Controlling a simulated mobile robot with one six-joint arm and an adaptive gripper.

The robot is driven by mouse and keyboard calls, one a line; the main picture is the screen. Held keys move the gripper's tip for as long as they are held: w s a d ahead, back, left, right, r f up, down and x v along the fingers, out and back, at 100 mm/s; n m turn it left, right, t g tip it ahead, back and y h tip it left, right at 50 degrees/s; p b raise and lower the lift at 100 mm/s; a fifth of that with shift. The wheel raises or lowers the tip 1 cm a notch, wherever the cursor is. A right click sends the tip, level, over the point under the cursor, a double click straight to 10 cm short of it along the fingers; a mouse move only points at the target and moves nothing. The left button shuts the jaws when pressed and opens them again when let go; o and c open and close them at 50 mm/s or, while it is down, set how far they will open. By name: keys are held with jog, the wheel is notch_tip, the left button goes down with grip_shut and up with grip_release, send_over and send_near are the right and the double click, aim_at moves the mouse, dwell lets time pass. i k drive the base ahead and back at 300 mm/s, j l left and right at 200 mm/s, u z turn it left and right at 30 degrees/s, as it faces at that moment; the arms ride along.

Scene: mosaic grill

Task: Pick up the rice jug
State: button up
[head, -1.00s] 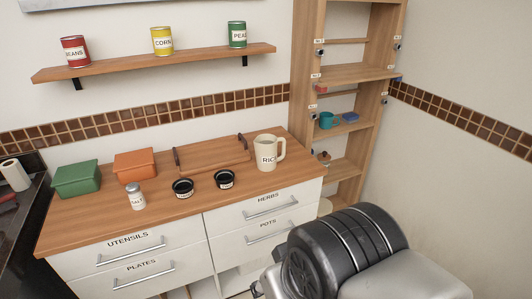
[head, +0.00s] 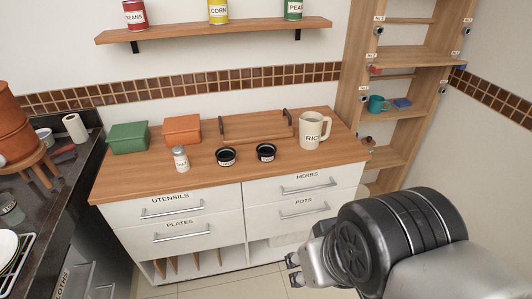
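The rice jug (head: 311,132) is a cream jug with a handle on its right and the dark word RICE on its front. It stands upright at the right end of the wooden counter (head: 150,177). My gripper (head: 292,270) shows only in part at the lower right, in front of the drawers and below the counter top. Two small finger parts stick out to the left of my dark arm joint. My gripper is well apart from the jug. Whether it is open or shut is unclear.
Beside the jug are a wooden tray (head: 255,126) and two small black bowls (head: 266,152). A salt shaker (head: 180,159), green box (head: 129,138) and orange box (head: 182,130) stand further left. A shelf with cans (head: 218,12) hangs above. An open shelf unit (head: 394,103) rises at right.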

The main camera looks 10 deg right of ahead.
aim_at(310, 123)
jog(key=i+j+z, duration=0.1)
jog(key=i+z, duration=0.3)
jog(key=i+j+z, duration=0.2)
jog(key=i+z, duration=0.2)
jog(key=i+j+z, duration=0.4)
